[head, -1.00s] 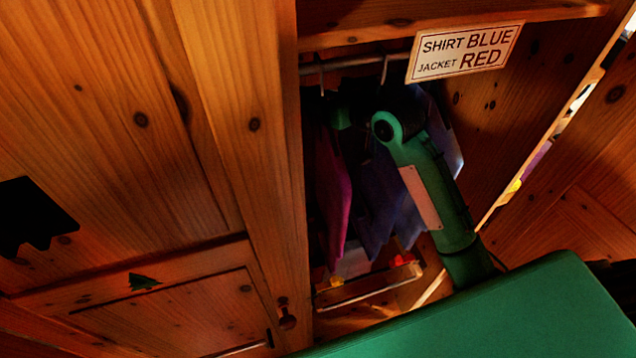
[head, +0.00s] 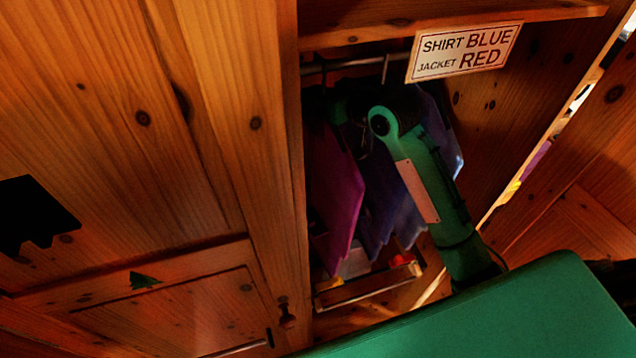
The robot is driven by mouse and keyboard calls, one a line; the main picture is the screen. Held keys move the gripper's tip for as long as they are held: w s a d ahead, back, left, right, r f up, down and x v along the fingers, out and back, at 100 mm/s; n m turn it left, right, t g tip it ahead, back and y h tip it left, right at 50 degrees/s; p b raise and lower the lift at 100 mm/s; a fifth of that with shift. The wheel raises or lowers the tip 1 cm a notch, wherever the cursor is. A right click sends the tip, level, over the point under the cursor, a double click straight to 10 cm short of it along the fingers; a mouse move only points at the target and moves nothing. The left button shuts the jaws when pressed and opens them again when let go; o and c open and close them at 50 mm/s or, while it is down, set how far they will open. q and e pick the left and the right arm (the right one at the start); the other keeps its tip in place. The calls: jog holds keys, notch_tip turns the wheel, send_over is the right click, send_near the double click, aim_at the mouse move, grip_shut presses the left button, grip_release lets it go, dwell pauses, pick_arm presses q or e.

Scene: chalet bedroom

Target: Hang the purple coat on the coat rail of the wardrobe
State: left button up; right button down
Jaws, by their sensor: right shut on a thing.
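The purple coat (head: 337,195) hangs upright inside the open wardrobe, left of a bluish garment (head: 385,205). The coat rail (head: 350,62) runs across under the top board. One hanger hook (head: 386,68) is over the rail above the bluish garment. Another thin hook shows at the rail's left end, above the coat; I cannot tell whether it rests on the rail. My right gripper (head: 352,128) is inside the wardrobe at the coat's upper part, below the rail. It is shut on the purple coat; its fingertips are dark and partly hidden. My left gripper is out of view.
A low tray (head: 365,287) with coloured things stands below.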

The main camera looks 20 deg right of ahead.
aim_at(323, 83)
jog(key=shift+s, duration=0.1)
jog(key=shift+r, duration=0.1)
jog(key=shift+d+r, duration=0.15)
jog(key=shift+r, duration=1.4)
jog(key=shift+w+f+m+t+h, duration=0.15)
jog(key=shift+m+t+h, duration=0.2)
jog(key=shift+m+h, duration=1)
jog(key=shift+w+m+t+h, duration=0.1)
jog(key=shift+m+t+h, duration=0.25)
jog(key=shift+m+h, duration=0.95)
jog(key=shift+n+h, duration=0.25)
jog(key=d, duration=0.8)
